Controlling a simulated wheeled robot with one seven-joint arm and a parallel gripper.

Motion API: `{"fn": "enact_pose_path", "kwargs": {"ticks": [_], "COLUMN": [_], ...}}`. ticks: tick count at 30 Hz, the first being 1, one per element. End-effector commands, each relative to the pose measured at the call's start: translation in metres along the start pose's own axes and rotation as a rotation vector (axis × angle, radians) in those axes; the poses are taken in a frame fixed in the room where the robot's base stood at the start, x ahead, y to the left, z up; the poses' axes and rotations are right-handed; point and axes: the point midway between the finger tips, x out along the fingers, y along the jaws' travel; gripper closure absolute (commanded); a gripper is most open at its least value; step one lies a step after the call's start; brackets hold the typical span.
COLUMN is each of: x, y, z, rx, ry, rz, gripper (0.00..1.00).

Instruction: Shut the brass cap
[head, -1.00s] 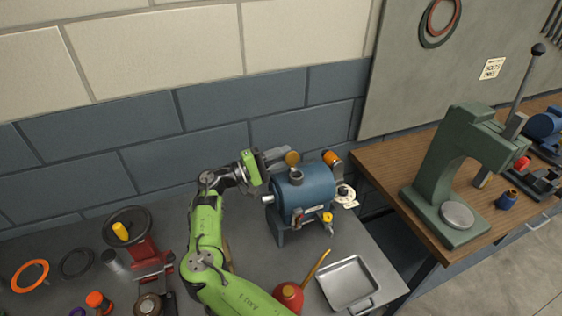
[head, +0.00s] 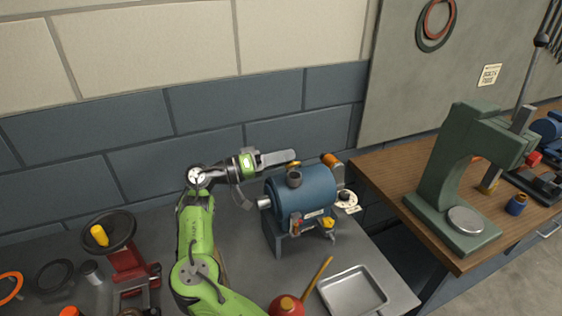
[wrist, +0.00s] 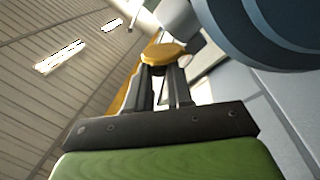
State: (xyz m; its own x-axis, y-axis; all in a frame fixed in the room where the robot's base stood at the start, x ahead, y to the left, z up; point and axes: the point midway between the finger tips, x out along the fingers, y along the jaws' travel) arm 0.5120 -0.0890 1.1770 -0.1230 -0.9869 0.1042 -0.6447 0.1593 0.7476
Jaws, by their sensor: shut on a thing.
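The brass cap (head: 293,167) shows just above the dark round neck (head: 294,179) on top of the blue casing (head: 306,195). The neck's mouth is in sight, and the cap stands up at its far side, partly hidden by my gripper. My gripper (head: 294,156) reaches in from the left, above the casing. In the wrist view the cap (wrist: 163,51) is a brass disc at the tips of my gripper (wrist: 162,70), whose two fingers are close together on it. The blue casing (wrist: 275,30) fills the upper right there.
An orange-ended part (head: 330,160) sticks up at the casing's right. A yellow knob (head: 328,222) is on its front. A metal tray (head: 353,291) and a red oil can (head: 287,306) stand in front. A green press (head: 452,180) stands on the wooden bench at right.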

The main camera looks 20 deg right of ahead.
Motion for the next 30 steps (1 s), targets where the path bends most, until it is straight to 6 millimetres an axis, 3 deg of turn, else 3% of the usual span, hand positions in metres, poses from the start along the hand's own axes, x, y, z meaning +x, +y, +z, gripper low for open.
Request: {"fn": "enact_pose_path", "kwargs": {"ticks": [18,30], "x": [0.001,0.001], "y": [0.004,0.004], "z": [0.022,0.030], "rx": [0.557,0.795], "ry": [-0.095,-0.132], "rz": [-0.015,-0.020], "gripper": [1.00,1.00]}}
